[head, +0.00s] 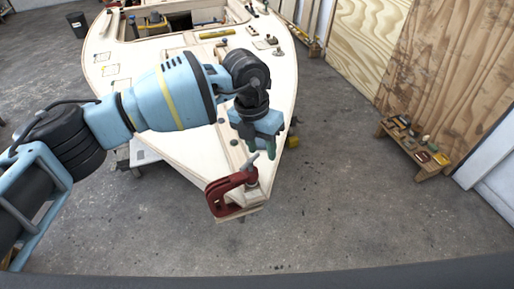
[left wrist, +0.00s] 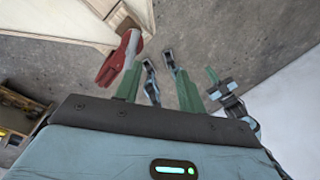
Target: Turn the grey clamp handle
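The red clamp (head: 222,194) grips the pointed near end of the pale plywood hull (head: 205,165). Its grey handle (head: 248,163) sticks up at a tilt above the clamp's screw. My left gripper (head: 257,150) points down just above and to the right of the handle. The fingertips look close to the handle, but I cannot tell whether they touch it. In the left wrist view, the green fingers (left wrist: 160,85) stand apart with nothing clearly held between them.
A low wooden bench (head: 432,167) with several small items stands at the right, near leaning plywood sheets (head: 440,75). Several tools lie on the hull's deck. The concrete floor (head: 340,190) right of the clamp is clear.

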